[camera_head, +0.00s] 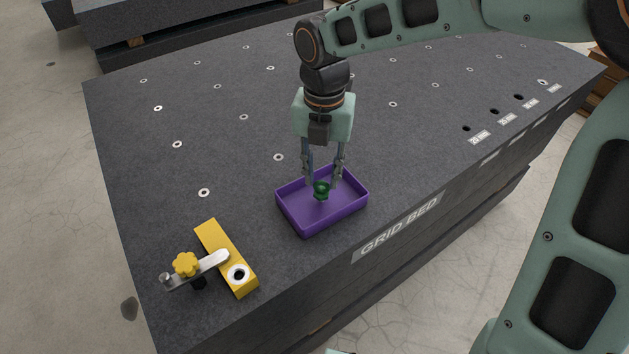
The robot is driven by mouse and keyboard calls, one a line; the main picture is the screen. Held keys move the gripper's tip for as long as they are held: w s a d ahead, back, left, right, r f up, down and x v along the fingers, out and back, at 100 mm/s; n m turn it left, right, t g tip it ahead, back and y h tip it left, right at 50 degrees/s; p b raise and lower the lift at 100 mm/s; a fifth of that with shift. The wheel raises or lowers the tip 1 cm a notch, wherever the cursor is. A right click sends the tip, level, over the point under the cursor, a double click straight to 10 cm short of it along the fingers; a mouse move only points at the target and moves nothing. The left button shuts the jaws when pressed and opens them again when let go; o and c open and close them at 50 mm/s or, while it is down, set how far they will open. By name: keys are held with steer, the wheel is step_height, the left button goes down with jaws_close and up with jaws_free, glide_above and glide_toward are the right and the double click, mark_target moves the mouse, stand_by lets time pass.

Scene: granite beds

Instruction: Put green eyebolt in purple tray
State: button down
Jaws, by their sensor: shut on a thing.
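The purple tray (296,226) sits on the dark granite bed near its front edge. The small green eyebolt (321,191) is between the fingertips of my gripper, inside the outline of the tray. My gripper (322,183) points down over the tray and is shut on the eyebolt. I cannot tell from this view whether the eyebolt touches the tray floor.
The granite bed (230,92) has several round inserts and a few holes at the right. A yellow block (226,256) with a metal clamp (205,265) and yellow knob stands left of the tray. Bare surface lies behind the tray.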

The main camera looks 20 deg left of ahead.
mark_target(322, 181)
steer(key=shift+f, duration=0.35)
steer(key=c, duration=1.5)
jaws_free()
steer(key=shift+c, duration=0.2)
step_height(322, 181, up, 12)
steer(key=p, duration=0.1)
steer(key=shift+r+p, duration=0.15)
steer(key=shift+p, duration=0.25)
